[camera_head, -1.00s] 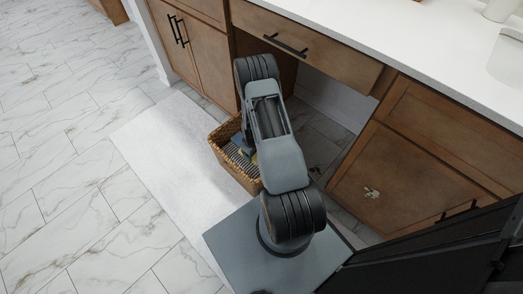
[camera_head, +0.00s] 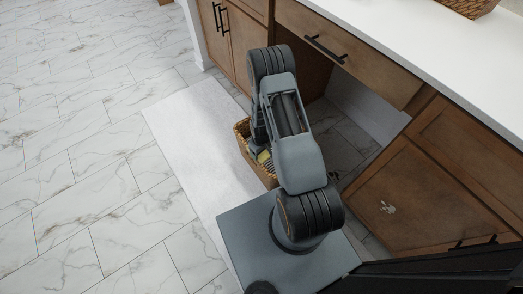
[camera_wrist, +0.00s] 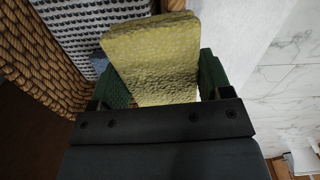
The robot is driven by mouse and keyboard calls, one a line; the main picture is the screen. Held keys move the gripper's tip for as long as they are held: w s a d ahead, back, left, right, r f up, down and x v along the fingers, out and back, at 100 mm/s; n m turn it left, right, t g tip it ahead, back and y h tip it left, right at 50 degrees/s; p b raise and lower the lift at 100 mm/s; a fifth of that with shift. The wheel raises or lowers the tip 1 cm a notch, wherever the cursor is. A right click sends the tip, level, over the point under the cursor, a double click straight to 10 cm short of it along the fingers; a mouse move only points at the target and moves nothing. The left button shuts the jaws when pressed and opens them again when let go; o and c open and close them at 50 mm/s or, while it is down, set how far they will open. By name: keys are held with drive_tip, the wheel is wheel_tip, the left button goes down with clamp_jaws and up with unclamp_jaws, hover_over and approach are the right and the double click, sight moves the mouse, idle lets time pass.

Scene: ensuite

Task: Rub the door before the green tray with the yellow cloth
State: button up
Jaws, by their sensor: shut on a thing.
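The yellow cloth (camera_wrist: 150,60) is a textured block-like piece between the green finger pads of my gripper (camera_wrist: 162,78) in the wrist view. My gripper is shut on it, over or beside the wicker basket (camera_wrist: 40,55). In the head view, a little of the yellow cloth (camera_head: 265,157) shows beside my arm at the basket (camera_head: 241,129). A brown cabinet door (camera_head: 425,190) at the right bears a pale smudge (camera_head: 388,208). I see no green tray. My arm hides much of the basket.
A striped grey-white cloth (camera_wrist: 85,22) and a bluish thing (camera_wrist: 99,62) lie in the basket. The basket stands on a white rug (camera_head: 190,130). Cabinets and a white countertop (camera_head: 430,55) line the right. The marble floor (camera_head: 80,150) at left is clear.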

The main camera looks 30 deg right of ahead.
drive_tip(key=shift+c, duration=0.8)
